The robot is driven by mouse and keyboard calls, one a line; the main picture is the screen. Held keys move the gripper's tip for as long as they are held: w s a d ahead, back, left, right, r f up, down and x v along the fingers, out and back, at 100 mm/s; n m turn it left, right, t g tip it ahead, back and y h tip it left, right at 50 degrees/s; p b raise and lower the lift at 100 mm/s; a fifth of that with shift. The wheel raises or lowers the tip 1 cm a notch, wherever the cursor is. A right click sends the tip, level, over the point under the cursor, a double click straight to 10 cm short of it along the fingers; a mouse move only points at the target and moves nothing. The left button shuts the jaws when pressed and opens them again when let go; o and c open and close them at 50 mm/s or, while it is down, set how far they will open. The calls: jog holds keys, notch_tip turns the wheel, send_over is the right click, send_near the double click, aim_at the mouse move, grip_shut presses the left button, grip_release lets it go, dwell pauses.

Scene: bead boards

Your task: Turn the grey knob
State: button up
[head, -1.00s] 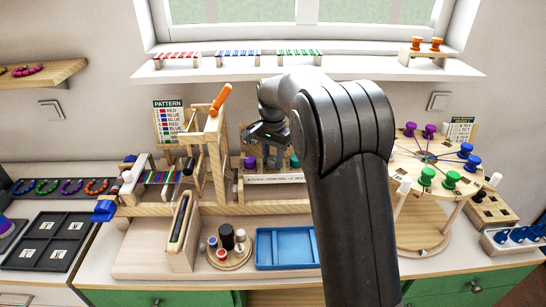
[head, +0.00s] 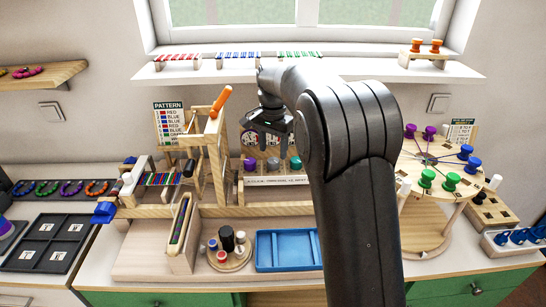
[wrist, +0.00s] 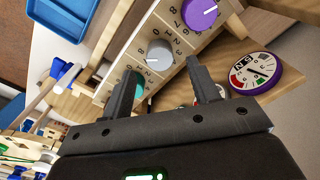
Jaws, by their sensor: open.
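The grey knob (head: 272,163) sits between a purple knob (head: 249,164) and a teal knob on the row of the wooden bead stand. My gripper (head: 268,138) is open and empty, above the knob row in the head view. In the wrist view, its fingers (wrist: 160,75) are apart, with the grey knob beyond and between their tips, not held.
A round dial (wrist: 252,74) with coloured sectors and a pointer stands near the knobs. A blue tray (head: 288,262) lies in front. A wooden frame with an orange handle (head: 221,101) stands left, and a round peg table (head: 430,165) stands right.

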aim_at(274, 161)
notch_tip(274, 161, up, 6)
jog(key=shift+r, duration=0.2)
jog(key=s+d+r+n+t, duration=0.1)
jog(key=s+d+r+n, duration=0.2)
jog(key=s, duration=0.6)
jog(key=s+d+r+t, duration=0.25)
jog(key=s+d, duration=0.25)
jog(key=s, duration=0.3)
jog(key=s+d+f+n+t, duration=0.1)
jog(key=s+d+f+n, duration=0.1)
jog(key=s, duration=0.7)
jog(key=s+d+f+n+t, duration=0.1)
jog(key=s+f, duration=0.4)
jog(key=s, duration=0.5)
jog(key=shift+d+n, duration=0.55)
jog(key=shift+n, duration=0.05)
dwell(3.3)
